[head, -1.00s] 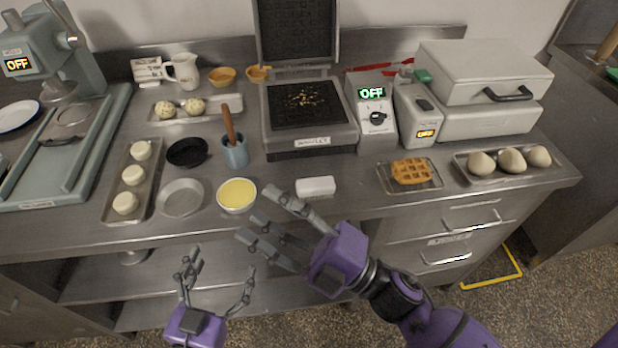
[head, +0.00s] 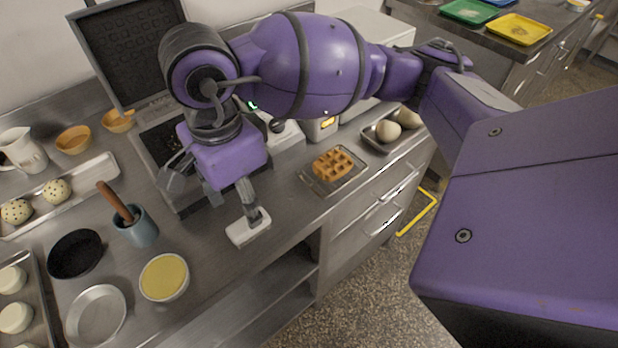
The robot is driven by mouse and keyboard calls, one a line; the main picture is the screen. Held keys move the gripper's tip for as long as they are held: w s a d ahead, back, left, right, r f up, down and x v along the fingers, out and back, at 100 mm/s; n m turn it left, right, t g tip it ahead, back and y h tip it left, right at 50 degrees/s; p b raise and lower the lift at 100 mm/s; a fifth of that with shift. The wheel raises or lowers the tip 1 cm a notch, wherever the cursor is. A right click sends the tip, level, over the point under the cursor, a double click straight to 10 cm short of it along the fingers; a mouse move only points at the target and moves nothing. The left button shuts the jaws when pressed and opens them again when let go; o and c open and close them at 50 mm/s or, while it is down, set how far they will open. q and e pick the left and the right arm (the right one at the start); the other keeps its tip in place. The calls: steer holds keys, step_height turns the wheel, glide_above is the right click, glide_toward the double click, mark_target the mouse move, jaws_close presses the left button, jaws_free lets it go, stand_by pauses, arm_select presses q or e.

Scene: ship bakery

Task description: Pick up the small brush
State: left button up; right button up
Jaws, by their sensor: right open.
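A wooden handle (head: 115,203) leans up out of a blue cup (head: 138,232) on the steel counter; its lower end is hidden in the cup, so I cannot tell if it is a brush. A small white block (head: 249,228) lies near the counter's front edge; I cannot tell if it has bristles. My right gripper (head: 214,200) points down over the counter, open, its fingers spread. One finger reaches over the white block and covers part of it; I cannot tell if it touches. The other finger is to the left, by the griddle. My left gripper is out of view.
The open griddle (head: 180,207) stands behind my right gripper. A waffle (head: 333,163) on a rack is right of the block. A bowl of yellow liquid (head: 164,278), a black pan (head: 76,254) and a pale pan (head: 97,315) are left.

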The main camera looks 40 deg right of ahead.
mark_target(249, 228)
step_height(249, 228, down, 7)
steer(key=shift+s+f, duration=0.1)
steer(key=shift+s, duration=0.05)
steer(key=c, duration=1.3)
